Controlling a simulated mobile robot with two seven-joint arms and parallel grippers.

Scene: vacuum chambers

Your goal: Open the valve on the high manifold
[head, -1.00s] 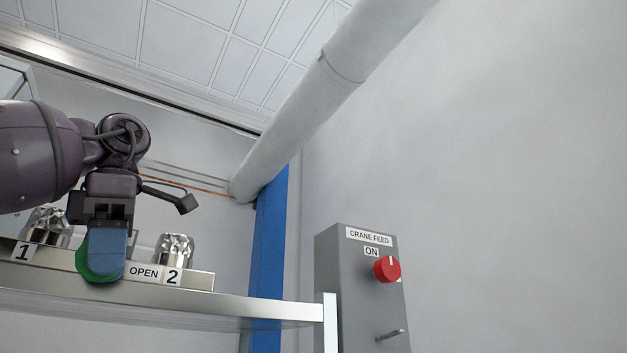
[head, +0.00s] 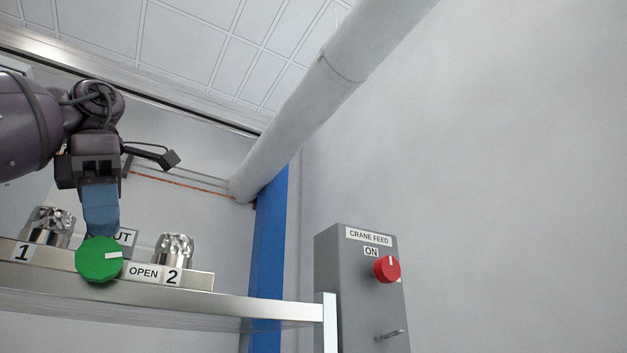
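The green valve knob (head: 99,260) sits on the front of the high manifold (head: 196,279), between the plates marked 1 and 2. Its white pointer mark points right, toward the OPEN label (head: 144,272). My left gripper (head: 101,228) is just above and behind the knob, blue fingers pointing down. The fingers overlap in this view, so the gap between them does not show. The knob's face is fully uncovered. My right gripper is not in view.
Foil-wrapped metal fittings stand at 1 (head: 48,227) and 2 (head: 174,251). A grey crane feed box (head: 345,290) with a red knob (head: 387,269) set to ON stands right. A blue post (head: 269,255) and a large pipe (head: 300,120) are behind. The right wall area is clear.

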